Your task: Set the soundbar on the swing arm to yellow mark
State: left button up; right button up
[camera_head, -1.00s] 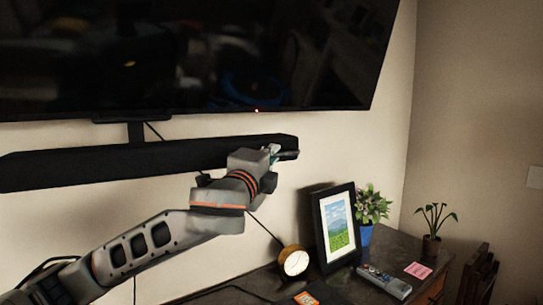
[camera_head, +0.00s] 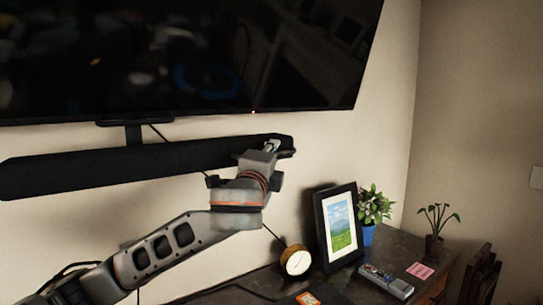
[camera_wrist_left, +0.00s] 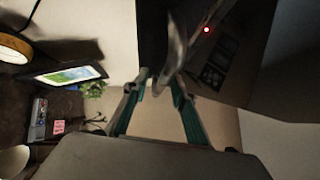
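The soundbar (camera_head: 90,172) is a long black bar hung below the TV by a short dark bracket (camera_head: 134,133). My left gripper (camera_head: 271,147) is at the soundbar's right end. In the left wrist view its teal-lined fingers (camera_wrist_left: 158,82) converge, with a gap between the tips and a blurred grey edge (camera_wrist_left: 175,45) just beyond them. I cannot tell whether they clamp the soundbar. I see no yellow mark in either view. My right gripper is not in view.
The TV (camera_head: 180,60) fills the upper left. Below right, the desk holds a clock (camera_head: 297,261), framed picture (camera_head: 340,225), potted plant (camera_head: 372,208), remote (camera_head: 388,280) and pink note (camera_head: 420,270). Open space lies before the pale wall.

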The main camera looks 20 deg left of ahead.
pick_arm(q)
jog(key=s+d+f, duration=0.1)
jog(key=s, duration=1.1)
jog(key=shift+f, duration=0.25)
